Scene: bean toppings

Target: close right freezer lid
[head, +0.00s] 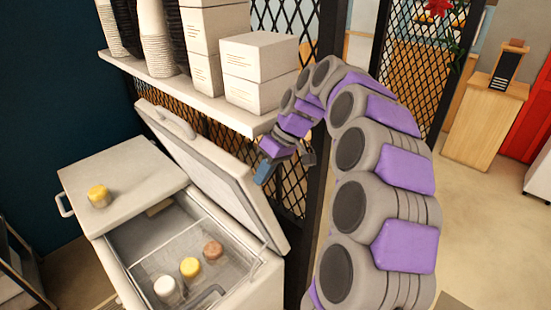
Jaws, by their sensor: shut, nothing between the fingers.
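A white chest freezer (268,290) stands at the lower left. Its right lid (215,178) is raised and tilted back toward the mesh panel, leaving the right compartment open. Its left lid (125,180) lies flat and closed, with a yellow-topped tub (98,195) on it. My gripper (264,172) is at the upper right edge of the raised lid, with its fingers shut and nothing visible held. It overlaps the lid's edge in the picture; I cannot tell whether it touches.
Inside the open compartment are a white tub (165,288), a yellow one (190,267) and a brown one (213,250). A shelf (185,92) with cup stacks and white boxes (258,70) hangs above the lid. A black mesh partition (290,195) stands behind. Floor is clear at right.

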